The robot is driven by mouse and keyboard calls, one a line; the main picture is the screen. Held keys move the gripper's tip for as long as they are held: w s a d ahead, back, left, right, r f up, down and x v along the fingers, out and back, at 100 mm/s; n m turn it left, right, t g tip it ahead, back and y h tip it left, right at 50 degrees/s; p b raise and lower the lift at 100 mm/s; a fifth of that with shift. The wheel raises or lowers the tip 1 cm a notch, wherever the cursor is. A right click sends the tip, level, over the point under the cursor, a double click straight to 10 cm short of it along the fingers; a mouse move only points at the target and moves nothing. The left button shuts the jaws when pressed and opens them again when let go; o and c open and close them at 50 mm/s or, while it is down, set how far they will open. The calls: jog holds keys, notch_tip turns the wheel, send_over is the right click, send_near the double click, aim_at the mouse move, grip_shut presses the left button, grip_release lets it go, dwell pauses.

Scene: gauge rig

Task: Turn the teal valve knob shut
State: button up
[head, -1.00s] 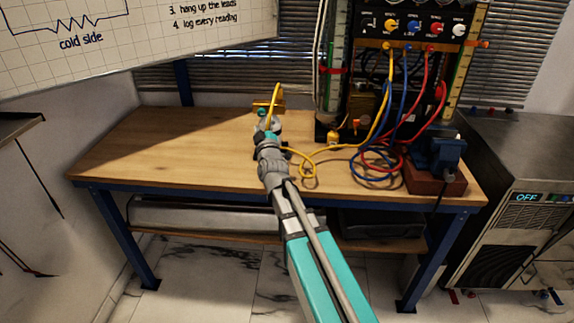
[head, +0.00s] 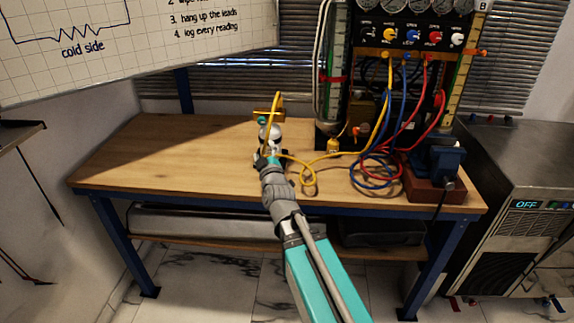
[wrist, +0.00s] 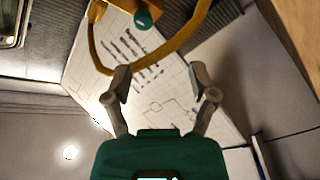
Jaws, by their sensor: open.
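The teal valve knob (head: 262,121) sits on a brass-coloured fitting at the back of the wooden bench. In the wrist view the knob (wrist: 144,18) is at the top, beyond and a little left of the gap between my fingers. My gripper (wrist: 160,78) is open, with nothing between its fingers and apart from the knob. In the head view my gripper (head: 268,156) is below and nearer than the knob, seen from behind, so its fingers are hard to make out. A yellow hose (wrist: 165,55) arches across the wrist view between my fingertips and the knob.
The gauge panel (head: 412,37) stands right of the knob, with yellow, blue and red leads (head: 372,172) coiled on the bench. A blue device (head: 440,158) sits on a reddish block at right. The bench (head: 170,150) is clear on the left. A whiteboard (head: 190,40) hangs upper left.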

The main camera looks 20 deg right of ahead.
jog(key=s+d+r+m+g+p, duration=0.1)
jog(key=s+r+m+g+p, duration=0.2)
jog(key=s+g+p, duration=0.6)
jog(key=s+d+r+m+g+p, duration=0.1)
jog(key=s+m+g+p, duration=0.3)
jog(key=s+g+p, duration=0.5)
jog(key=r+p, duration=0.1)
jog(key=p, duration=0.7)
jog(key=shift+s+r+m, duration=0.25)
jog(key=shift+r+m, duration=0.15)
dwell(0.5)
jog(key=shift+d, duration=0.1)
jog(key=shift+s+d+f+m+g, duration=0.1)
jog(key=shift+s+d+m+g, duration=0.25)
jog(key=shift+s, duration=0.3)
jog(key=shift+s+m+g, duration=0.15)
jog(key=shift+s+g, duration=0.3)
jog(key=shift+s, duration=0.2)
dwell(0.5)
